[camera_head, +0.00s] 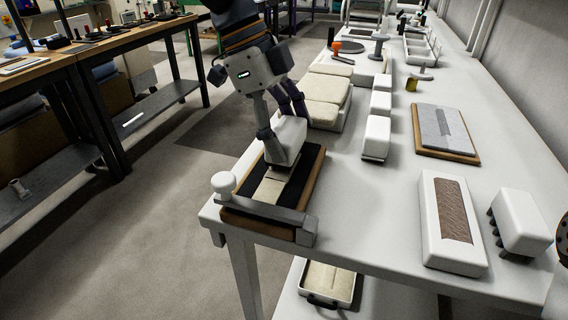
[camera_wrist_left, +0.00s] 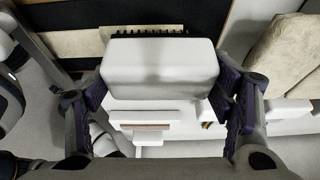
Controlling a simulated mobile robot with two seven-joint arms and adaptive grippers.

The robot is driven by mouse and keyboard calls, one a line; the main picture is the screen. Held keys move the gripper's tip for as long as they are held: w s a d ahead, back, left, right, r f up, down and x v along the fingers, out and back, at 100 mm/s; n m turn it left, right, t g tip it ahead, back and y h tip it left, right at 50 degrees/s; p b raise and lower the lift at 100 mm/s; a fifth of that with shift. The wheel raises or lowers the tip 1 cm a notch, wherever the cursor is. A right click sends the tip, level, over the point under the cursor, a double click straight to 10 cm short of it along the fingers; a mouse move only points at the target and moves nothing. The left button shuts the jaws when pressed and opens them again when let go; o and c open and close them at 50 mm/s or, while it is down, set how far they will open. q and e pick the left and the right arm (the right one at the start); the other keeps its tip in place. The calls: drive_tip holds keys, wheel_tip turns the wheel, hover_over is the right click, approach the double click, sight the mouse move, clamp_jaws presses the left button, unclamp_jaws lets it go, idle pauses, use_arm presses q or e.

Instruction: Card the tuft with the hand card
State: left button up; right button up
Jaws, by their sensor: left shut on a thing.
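My left gripper (camera_head: 284,112) is shut on the white block of the hand card (camera_head: 287,142), with its fingers on either side. In the left wrist view the hand card (camera_wrist_left: 160,70) sits between the purple finger pads, and its dark teeth show along the far edge. In the head view it is over the far part of a wood-edged board with a black pad (camera_head: 308,172). The cream tuft (camera_head: 270,189) lies as a strip on the pad, its far end hidden by the card. I cannot tell whether the teeth touch it.
A grey bar (camera_head: 265,209) with a white knob (camera_head: 223,183) crosses the board's near end. Cream batts (camera_head: 324,88) lie behind. White blocks (camera_head: 377,137), a grey pad (camera_head: 445,129), a brown-inset tray (camera_head: 453,222) and another toothed block (camera_head: 522,220) stand right. The table's middle is clear.

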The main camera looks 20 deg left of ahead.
use_arm(q)
drive_tip(key=shift+w+f, duration=0.5)
drive_tip(key=shift+w, duration=0.15)
drive_tip(key=shift+w+r, duration=0.15)
drive_tip(key=shift+w, duration=0.2)
drive_tip(key=shift+r, duration=0.1)
use_arm(e)
drive_tip(key=shift+s+f, duration=0.5)
drive_tip(key=shift+s, duration=0.05)
use_arm(q)
drive_tip(key=shift+d+r, duration=0.1)
drive_tip(key=shift+r, duration=1)
use_arm(e)
drive_tip(key=shift+w+r, duration=0.35)
